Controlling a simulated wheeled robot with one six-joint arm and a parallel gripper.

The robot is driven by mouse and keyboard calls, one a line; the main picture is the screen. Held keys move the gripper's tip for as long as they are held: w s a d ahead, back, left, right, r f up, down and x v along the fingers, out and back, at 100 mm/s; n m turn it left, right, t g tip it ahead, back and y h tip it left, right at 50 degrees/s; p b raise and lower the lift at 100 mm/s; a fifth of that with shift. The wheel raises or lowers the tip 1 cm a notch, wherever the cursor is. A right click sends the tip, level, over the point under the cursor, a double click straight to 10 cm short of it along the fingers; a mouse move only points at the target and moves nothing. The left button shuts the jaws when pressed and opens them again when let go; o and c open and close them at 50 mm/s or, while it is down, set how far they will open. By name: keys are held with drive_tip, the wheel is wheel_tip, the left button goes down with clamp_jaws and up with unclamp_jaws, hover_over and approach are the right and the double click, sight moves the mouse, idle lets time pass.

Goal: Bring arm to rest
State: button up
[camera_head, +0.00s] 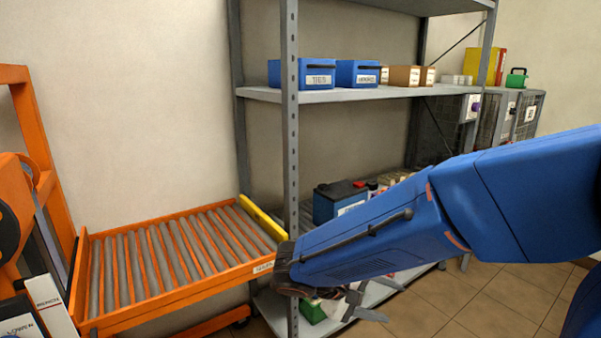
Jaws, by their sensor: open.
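My blue arm (390,225) reaches in from the right edge of the head view, in front of the grey shelf rack. My gripper (370,304) is at the arm's end, low in the picture, near the lower shelf of the rack. Its grey fingers are spread apart and nothing shows between them. The arm hides part of the rack's middle and lower shelves. I cannot tell from this view how far the gripper is from the lower shelf.
An orange roller table (180,255) with a yellow end bar (248,217) stands left of the gripper. The rack's shelf (345,95) holds blue boxes (302,73). A dark-topped blue battery (338,203) sits lower, behind my arm. Tiled floor (490,300) shows clear at the lower right.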

drive_tip(key=s+d+r+m+t+y, duration=0.1)
drive_tip(key=s+d+m+y, duration=0.2)
drive_tip(key=s+d+y, duration=0.2)
drive_tip(key=s+d+r+m+t+y, duration=0.1)
drive_tip(key=s+d+y, duration=0.3)
drive_tip(key=s, duration=0.5)
drive_tip(key=shift+s+d+r+m+y, duration=0.35)
drive_tip(key=shift+m+y, duration=0.55)
